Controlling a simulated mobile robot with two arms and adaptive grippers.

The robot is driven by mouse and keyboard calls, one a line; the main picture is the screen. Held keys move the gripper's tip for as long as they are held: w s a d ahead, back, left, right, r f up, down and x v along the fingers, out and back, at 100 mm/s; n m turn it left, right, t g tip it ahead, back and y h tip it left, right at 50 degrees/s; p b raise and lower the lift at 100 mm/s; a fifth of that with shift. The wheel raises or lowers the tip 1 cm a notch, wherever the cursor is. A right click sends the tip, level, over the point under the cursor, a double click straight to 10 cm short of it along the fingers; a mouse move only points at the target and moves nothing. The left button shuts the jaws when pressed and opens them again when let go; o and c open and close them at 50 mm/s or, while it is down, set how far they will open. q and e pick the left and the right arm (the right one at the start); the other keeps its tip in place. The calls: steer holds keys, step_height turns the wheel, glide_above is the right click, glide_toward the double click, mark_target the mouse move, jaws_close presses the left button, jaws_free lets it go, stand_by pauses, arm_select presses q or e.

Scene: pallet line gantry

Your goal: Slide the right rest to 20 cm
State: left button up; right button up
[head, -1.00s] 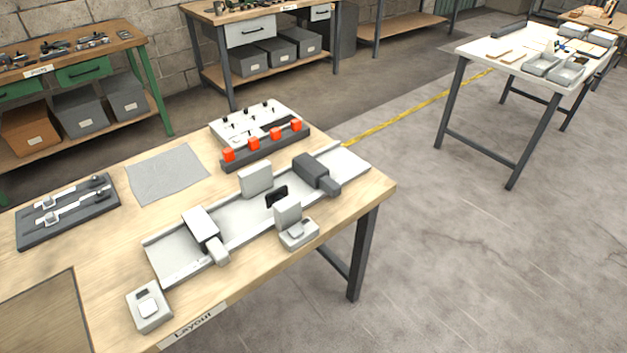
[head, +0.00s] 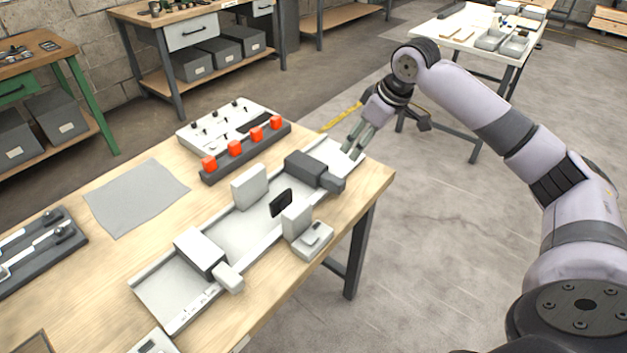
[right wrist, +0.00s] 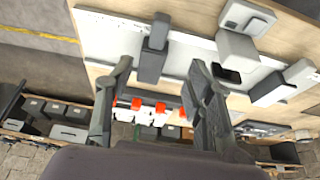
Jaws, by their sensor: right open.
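The right rest (head: 308,168) is a dark grey block with a grey handle at its front, on the right part of a long pale channel (head: 160,302). It also shows in the right wrist view (right wrist: 153,58). A light rest (head: 197,250) with a pale handle sits near the channel's left end. My right gripper (head: 352,152) is over the channel's right end, just beyond the right rest. In the right wrist view its fingers (right wrist: 160,66) are spread apart, with nothing held. I cannot tell its exact height above the channel. My left gripper is out of view.
A white upright plate (head: 250,186), a small black panel (head: 281,203) and a pale button box (head: 313,240) stand along the channel. A dark bar with orange blocks (head: 235,148) lies behind it. A grey mat (head: 135,197) lies left. Floor is open at right.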

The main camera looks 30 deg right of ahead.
mark_target(336, 179)
steer(key=x, duration=1.7)
steer(key=shift+d+f+p, duration=0.1)
steer(key=shift+p, duration=0.25)
jaws_close()
